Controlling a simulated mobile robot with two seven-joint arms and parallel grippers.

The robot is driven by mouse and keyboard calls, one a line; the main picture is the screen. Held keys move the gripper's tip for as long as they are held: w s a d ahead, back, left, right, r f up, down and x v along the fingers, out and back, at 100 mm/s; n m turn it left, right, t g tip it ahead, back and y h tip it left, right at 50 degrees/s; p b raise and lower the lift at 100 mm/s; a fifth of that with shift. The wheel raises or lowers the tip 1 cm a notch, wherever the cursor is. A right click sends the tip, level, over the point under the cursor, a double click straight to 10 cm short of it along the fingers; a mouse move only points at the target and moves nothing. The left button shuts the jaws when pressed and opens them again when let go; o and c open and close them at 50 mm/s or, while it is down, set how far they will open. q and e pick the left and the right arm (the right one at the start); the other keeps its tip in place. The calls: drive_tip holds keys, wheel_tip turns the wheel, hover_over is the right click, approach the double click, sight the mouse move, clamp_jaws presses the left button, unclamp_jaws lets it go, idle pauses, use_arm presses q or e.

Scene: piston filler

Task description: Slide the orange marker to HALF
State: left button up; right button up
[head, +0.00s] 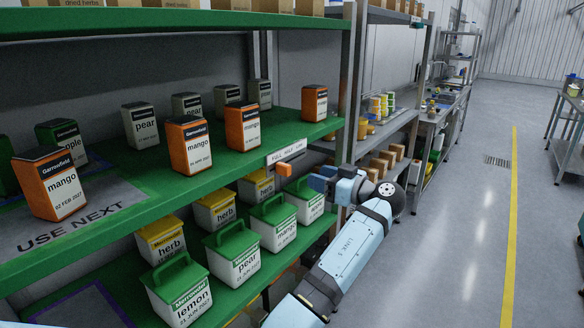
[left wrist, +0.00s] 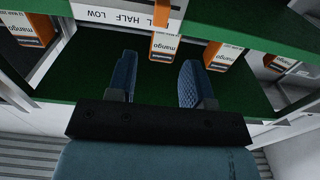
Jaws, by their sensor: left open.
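The orange marker (head: 284,169) is a small block at the front edge of the upper green shelf, just under the white label strip (head: 287,152) reading FULL, HALF, LOW. In the left wrist view the strip (left wrist: 112,16) appears upside down, and an orange piece that looks like the marker (left wrist: 162,14) partly covers FULL, beside HALF. My left gripper (head: 318,179) is just right of the marker in the head view, apart from it. Its two blue fingers (left wrist: 155,78) are spread with nothing between them. My right gripper is not in view.
Green-lidded tubs (head: 233,250) fill the lower shelf close below. A grey shelf post (head: 349,100) rises behind my left gripper. The aisle floor (head: 460,240) is clear.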

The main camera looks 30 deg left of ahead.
sight(289, 168)
use_arm(q)
drive_tip(key=a, duration=0.7)
drive_tip(key=w+a+p, duration=0.1)
drive_tip(key=a, duration=0.3)
drive_tip(key=shift+a, duration=0.35)
drive_tip(key=shift+c, duration=0.2)
